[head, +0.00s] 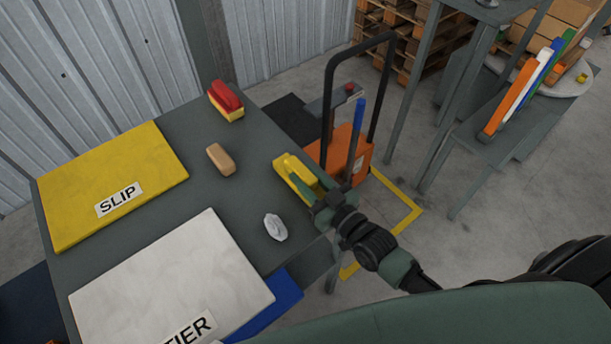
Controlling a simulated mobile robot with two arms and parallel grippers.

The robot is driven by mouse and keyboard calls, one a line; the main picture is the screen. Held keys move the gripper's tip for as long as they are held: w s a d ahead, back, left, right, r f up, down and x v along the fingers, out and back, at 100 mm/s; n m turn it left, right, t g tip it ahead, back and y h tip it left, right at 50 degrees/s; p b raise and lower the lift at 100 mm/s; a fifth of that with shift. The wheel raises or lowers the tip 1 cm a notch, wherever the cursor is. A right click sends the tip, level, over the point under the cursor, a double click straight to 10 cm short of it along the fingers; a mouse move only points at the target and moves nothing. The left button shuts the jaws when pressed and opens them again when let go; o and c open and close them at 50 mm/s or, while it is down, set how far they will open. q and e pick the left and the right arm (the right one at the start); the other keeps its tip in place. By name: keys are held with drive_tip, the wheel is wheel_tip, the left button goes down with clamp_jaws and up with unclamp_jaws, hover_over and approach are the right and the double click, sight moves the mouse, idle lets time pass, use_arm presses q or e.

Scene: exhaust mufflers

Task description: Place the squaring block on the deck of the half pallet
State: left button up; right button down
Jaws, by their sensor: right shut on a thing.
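My right gripper (317,197) reaches in from the lower right, over the right edge of the grey table. It is shut on a yellow block-like piece (291,174), which I take to be the squaring block. The fingers partly hide the piece, and I cannot tell whether it touches the table top. No half pallet shows clearly; stacked wooden pallets (408,38) stand on the floor at the back, and I cannot tell if one is it. My left gripper is out of view.
The grey table (189,204) holds a yellow SLIP board (110,175), a white board (170,285), a tan block (221,159), a red-and-yellow item (226,101) and a small white object (275,227). An orange pallet truck (345,155) stands behind. A grey rack (480,130) stands right.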

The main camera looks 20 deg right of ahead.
drive_tip(key=shift+f, duration=0.1)
drive_tip(key=shift+f, duration=0.15)
drive_tip(key=c, duration=1.1)
unclamp_jaws()
